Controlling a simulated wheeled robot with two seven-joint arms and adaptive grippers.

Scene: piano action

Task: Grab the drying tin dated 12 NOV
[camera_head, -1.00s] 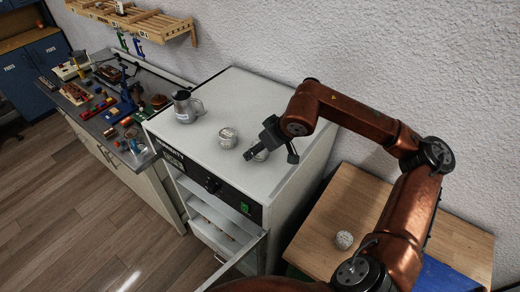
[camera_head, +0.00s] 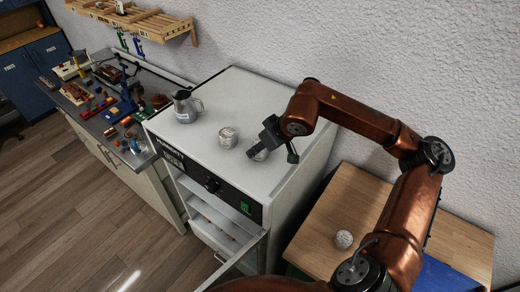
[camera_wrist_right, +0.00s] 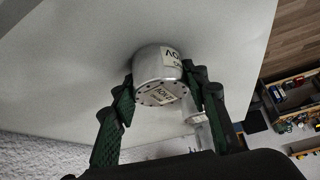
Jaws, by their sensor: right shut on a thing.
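A round silver tin (camera_wrist_right: 157,68) with a pale label is between the fingers of my right gripper (camera_wrist_right: 160,92) in the right wrist view. The label shows letters like "NOV" upside down; I cannot read the day. In the head view my right gripper (camera_head: 268,146) is shut on this tin (camera_head: 259,154), low over the white cabinet top (camera_head: 255,95). Whether the tin touches the top I cannot tell. A second silver tin (camera_head: 228,137) stands just to the left. My left gripper is not in view.
A metal jug (camera_head: 187,106) stands farther left on the cabinet. Its front door (camera_head: 240,262) hangs open below. A round tin-like object (camera_head: 344,239) sits on the wooden table (camera_head: 362,196) at right. A cluttered workbench (camera_head: 100,108) is at left.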

